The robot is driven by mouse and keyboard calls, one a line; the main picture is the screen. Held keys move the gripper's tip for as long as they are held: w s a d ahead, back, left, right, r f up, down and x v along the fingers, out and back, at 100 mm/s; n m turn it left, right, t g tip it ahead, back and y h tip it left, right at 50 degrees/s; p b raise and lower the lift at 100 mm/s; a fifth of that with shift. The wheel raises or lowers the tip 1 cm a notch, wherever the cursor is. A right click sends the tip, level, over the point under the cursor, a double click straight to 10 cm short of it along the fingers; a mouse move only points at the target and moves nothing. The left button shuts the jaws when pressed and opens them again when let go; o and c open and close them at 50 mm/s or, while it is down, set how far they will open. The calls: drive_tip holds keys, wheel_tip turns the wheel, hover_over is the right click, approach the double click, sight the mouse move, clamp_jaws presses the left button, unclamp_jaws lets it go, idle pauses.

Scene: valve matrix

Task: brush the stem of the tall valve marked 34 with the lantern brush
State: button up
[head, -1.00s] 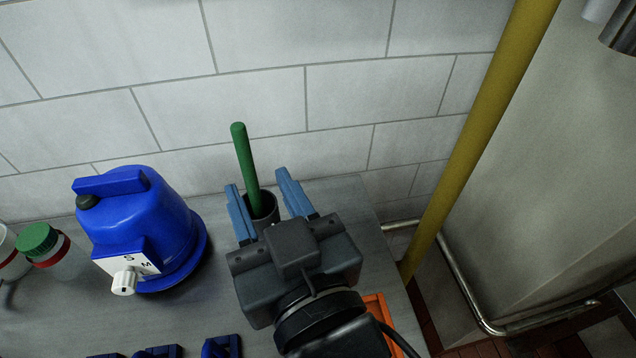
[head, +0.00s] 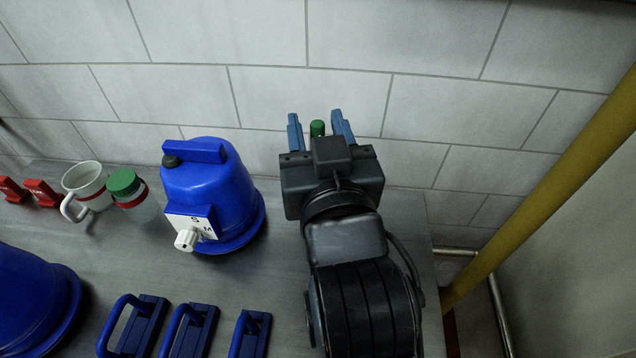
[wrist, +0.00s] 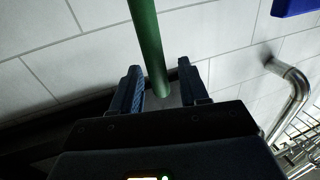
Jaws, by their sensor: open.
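A green rod (head: 317,128), which looks like the lantern brush's handle, stands between the two blue fingers of my gripper (head: 319,121). In the wrist view the green rod (wrist: 150,50) runs from the top edge down between the open fingers (wrist: 162,86), with a gap to the right finger; contact with the left one is unclear. The gripper is open. The dark cup around the rod's foot is hidden behind my gripper now, and the brush head is not seen. No tall valve marked 34 shows.
A blue lantern-shaped device (head: 212,195) with a white knob stands left of my arm. Beyond it are a green-lidded jar (head: 124,184) and a white mug (head: 86,184). Blue handled blocks (head: 189,330) lie in front. A tiled wall (head: 450,110) is close behind; a yellow pipe (head: 560,185) rises at right.

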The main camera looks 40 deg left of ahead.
drive_tip(key=shift+c, duration=0.2)
clamp_jaws()
idle(0.5)
